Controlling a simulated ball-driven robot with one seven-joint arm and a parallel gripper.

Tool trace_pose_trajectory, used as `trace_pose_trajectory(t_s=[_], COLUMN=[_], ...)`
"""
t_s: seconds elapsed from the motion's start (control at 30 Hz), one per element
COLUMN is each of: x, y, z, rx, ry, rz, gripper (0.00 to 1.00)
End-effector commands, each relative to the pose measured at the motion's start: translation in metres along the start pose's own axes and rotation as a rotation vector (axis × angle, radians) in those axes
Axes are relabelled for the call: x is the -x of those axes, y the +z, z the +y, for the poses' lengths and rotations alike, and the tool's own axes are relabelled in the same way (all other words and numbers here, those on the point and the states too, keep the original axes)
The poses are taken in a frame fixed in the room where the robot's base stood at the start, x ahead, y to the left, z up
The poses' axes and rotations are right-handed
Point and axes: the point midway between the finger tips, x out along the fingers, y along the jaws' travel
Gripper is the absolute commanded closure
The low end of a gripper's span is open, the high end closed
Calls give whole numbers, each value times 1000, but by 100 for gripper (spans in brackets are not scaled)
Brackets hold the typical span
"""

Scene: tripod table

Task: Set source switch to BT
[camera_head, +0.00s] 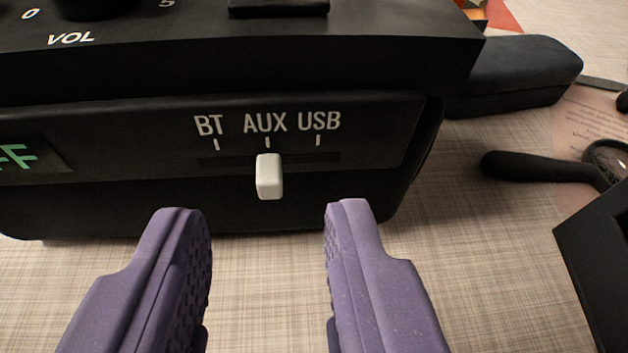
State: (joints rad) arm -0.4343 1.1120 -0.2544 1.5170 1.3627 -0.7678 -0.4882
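The source switch (269,177) is a small white slider knob on the front of a black audio device (110,120). It stands under the middle label, AUX, with BT to its left and USB to its right. A dark horizontal slot (320,158) runs behind it. My gripper (268,212) has two purple fingers and is open and empty. The fingertips lie in front of and just below the knob in the picture, one on each side, with the knob roughly midway between them. I see no contact with the knob.
A display (25,158) with green letters is on the device's left. A dark case (520,70), a black-handled magnifying glass (540,166) and a black box-like thing (595,270) lie to the right. The woven table surface (480,270) is bare in front right.

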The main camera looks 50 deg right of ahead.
Motion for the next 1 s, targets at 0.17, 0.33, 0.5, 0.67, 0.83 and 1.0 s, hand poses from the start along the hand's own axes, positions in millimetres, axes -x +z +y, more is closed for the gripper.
trace_pose_trajectory(t_s=[0.17, 0.33, 0.5, 0.67, 0.83, 1.0], x=[-26, -32, -32, -32, -32, -32], y=[1, -1, -1, -1, -1, -1], z=[0, 0, -1, -1, -1, -1], rx=[-2, -1, -1, -1, -1, -1], ry=[0, -2, -2, -2, -2, -2], rz=[1, 1, 0, 0, 0, 0], gripper=[64, 64, 64, 98, 100, 100])
